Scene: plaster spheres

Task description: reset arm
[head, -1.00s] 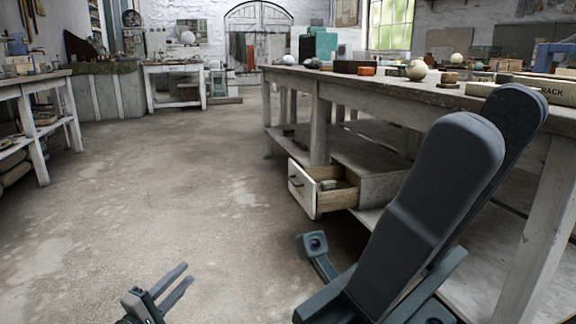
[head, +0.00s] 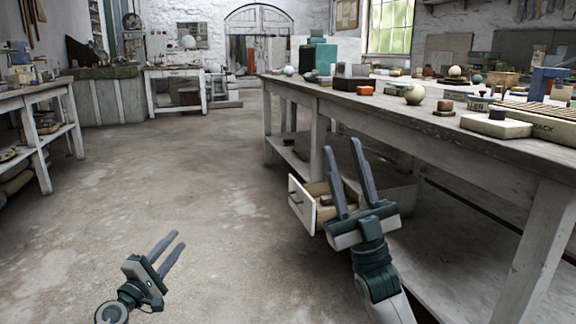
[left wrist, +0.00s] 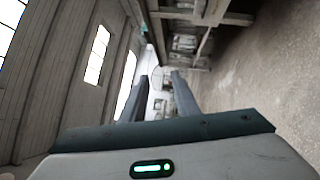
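My left gripper (head: 179,239) is low at the left front in the head view, over bare floor, with a gap between its two grey fingers. It is open and empty. In the left wrist view its fingers (left wrist: 159,75) stand apart with nothing between them. My right gripper (head: 341,144) points up in front of the workbench, with its fingers spread and empty. It partly covers the open drawer (head: 298,205) from my viewpoint; I cannot tell how far apart the two are.
The long wooden workbench (head: 455,122) runs along the right. It carries a cream sphere (head: 414,94), an orange block (head: 364,90), a flat pale block (head: 496,126) and several other items. Another bench (head: 38,92) stands at the left. The floor (head: 190,170) between them is clear.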

